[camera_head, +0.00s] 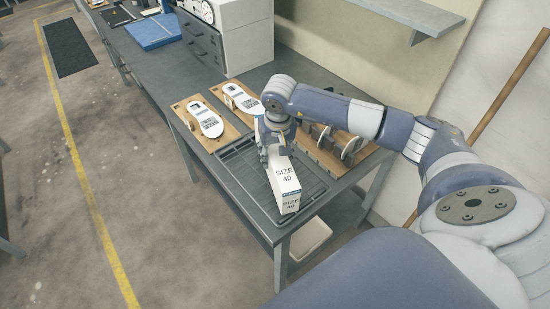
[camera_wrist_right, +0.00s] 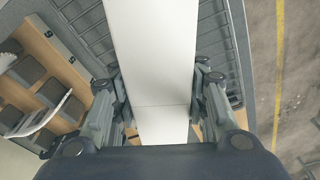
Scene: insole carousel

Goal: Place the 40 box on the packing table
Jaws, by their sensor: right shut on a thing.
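The white box marked SIZE 40 (camera_head: 286,186) is at the near end of the dark table (camera_head: 238,205), over the black ribbed tray (camera_head: 243,181). My right gripper (camera_head: 270,150) is shut on the far part of the box. In the right wrist view the white box (camera_wrist_right: 158,60) runs between the two fingers of the gripper (camera_wrist_right: 160,110). I cannot tell whether the box touches the tray or hangs just above it. My left gripper is not in view.
Wooden boards with white insole pieces (camera_head: 207,118) lie behind the tray. A wooden rack (camera_head: 330,150) stands to its right. A grey drawer unit (camera_head: 203,45) and a blue mat (camera_head: 153,32) are farther back.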

